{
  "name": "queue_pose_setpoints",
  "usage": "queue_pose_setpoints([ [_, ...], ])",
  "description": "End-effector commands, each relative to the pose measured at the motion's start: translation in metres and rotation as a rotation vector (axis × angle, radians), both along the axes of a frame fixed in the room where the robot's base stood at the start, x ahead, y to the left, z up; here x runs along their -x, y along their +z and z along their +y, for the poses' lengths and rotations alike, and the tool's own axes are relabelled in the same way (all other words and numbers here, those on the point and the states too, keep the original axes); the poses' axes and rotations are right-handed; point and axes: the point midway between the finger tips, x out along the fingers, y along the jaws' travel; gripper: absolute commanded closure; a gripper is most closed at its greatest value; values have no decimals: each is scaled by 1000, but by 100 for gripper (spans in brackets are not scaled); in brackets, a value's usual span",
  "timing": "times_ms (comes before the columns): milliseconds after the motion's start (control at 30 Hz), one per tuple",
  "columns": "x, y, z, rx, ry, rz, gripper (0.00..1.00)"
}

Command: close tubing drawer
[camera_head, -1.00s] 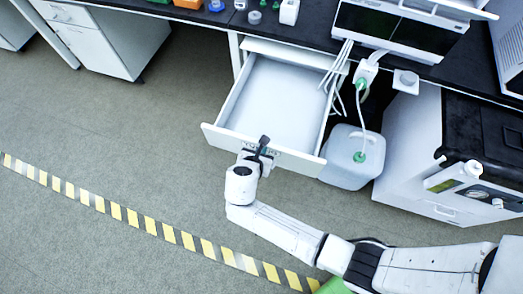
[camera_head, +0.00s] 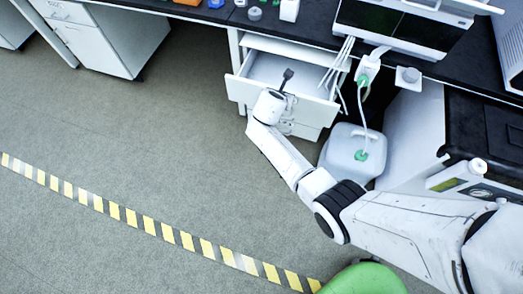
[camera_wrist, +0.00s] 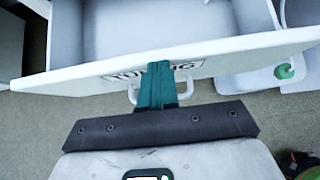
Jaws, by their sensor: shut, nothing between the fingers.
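The white tubing drawer (camera_head: 317,100) is partly open under the dark bench in the head view, and the part of its inside that shows looks empty. Its front also shows in the wrist view (camera_wrist: 225,50), with a label reading "TUBING" and a white handle (camera_wrist: 187,90). My gripper (camera_head: 287,75) is at the drawer's front, over its top edge. In the wrist view my gripper's fingers (camera_wrist: 157,85) are together and lie in front of the label and the middle of the handle. I cannot tell whether they touch the drawer front.
White tubes (camera_head: 340,62) hang from the bench by the drawer's right side. A white jug (camera_head: 352,150) with green caps stands on the floor to the right. A white cabinet (camera_head: 100,40) stands at the left. The floor (camera_head: 130,150) before the drawer is clear.

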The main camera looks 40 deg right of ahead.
Motion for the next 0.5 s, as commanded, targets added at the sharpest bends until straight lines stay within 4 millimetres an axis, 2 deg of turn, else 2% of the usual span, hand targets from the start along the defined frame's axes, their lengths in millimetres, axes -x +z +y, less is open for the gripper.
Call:
queue_pose_setpoints([
  [33, -12, -5, -17, -1, -8, -3, 100],
  [200, -45, -7, -63, 1, -4, -2, 100],
  [500, -84, -6, -115, 1, -1, -1, 100],
])
